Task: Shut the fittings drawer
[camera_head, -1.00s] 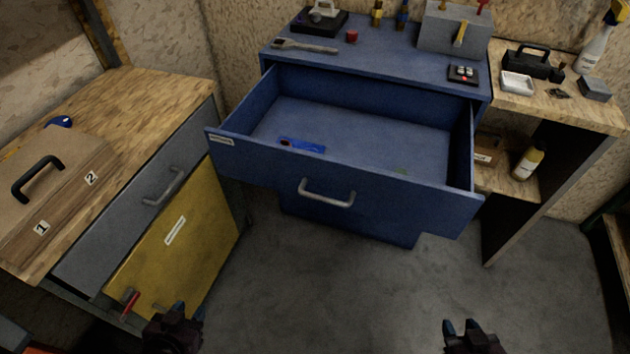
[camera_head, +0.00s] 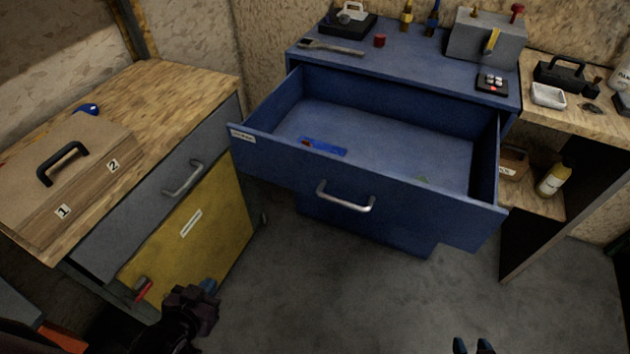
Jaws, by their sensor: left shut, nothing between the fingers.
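The blue fittings drawer (camera_head: 400,204) is pulled far out of the blue cabinet (camera_head: 420,62). Its front carries a grey bar handle (camera_head: 345,198) and a small white label at the left end.
A wooden bench (camera_head: 180,95) with a grey drawer (camera_head: 165,200) and yellow door (camera_head: 195,245) stands at left. A wooden shelf unit (camera_head: 560,205) stands at right. Tools and a grey box (camera_head: 485,42) sit on the cabinet. The floor (camera_head: 330,290) before the drawer is clear.

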